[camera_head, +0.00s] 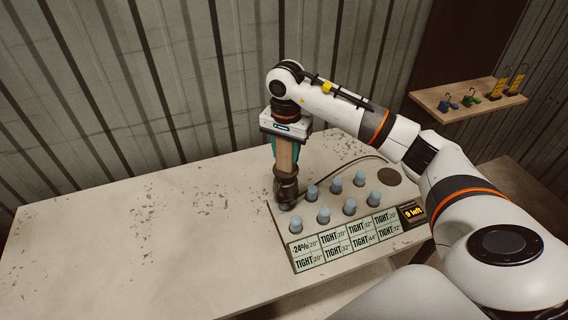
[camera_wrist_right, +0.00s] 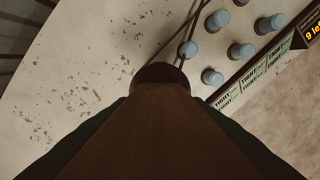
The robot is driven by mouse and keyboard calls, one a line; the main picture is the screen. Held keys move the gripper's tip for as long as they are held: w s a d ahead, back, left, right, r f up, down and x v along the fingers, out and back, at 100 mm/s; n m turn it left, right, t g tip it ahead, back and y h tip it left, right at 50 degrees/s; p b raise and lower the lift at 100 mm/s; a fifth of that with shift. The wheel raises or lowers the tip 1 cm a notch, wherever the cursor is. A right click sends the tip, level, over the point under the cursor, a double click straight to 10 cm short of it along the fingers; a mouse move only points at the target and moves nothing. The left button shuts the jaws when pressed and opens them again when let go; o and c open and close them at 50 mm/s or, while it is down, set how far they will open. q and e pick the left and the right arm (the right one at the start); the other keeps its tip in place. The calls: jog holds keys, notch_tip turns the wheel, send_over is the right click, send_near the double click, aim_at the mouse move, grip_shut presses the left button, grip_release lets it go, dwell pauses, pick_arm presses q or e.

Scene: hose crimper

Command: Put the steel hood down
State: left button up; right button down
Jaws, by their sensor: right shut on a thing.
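My right gripper (camera_head: 285,146) is shut on the brown handle of an upright tool, which I take to be the steel hood (camera_head: 287,190). Its lower end is dark, rounded metal. The hood stands at the back left corner of the panel (camera_head: 276,226), beside the blue-grey capped posts (camera_head: 312,192). I cannot tell whether its bottom edge touches the panel or what is under it. In the right wrist view the brown handle (camera_wrist_right: 160,130) fills the lower middle, and the dark end is close to a capped post (camera_wrist_right: 188,49). My left gripper is not in view.
The panel's labels read "TIGHT" mostly, one "-24%", and a dark display (camera_head: 411,213) reads "9 left". A dark round disc (camera_head: 390,177) lies at the panel's back right. The pale table (camera_head: 130,235) is bare on the left. A wooden shelf (camera_head: 467,101) holds small padlock-like items.

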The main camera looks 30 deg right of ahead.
aim_at(286, 163)
notch_tip(286, 163, down, 4)
jog(key=shift+r+p, duration=0.25)
jog(key=shift+p, duration=0.35)
jog(key=shift+f, duration=0.35)
jog(key=c, duration=1.3)
grip_release()
jog(key=shift+f+b, duration=0.1)
jog(key=shift+b, duration=0.2)
jog(key=o, duration=0.5)
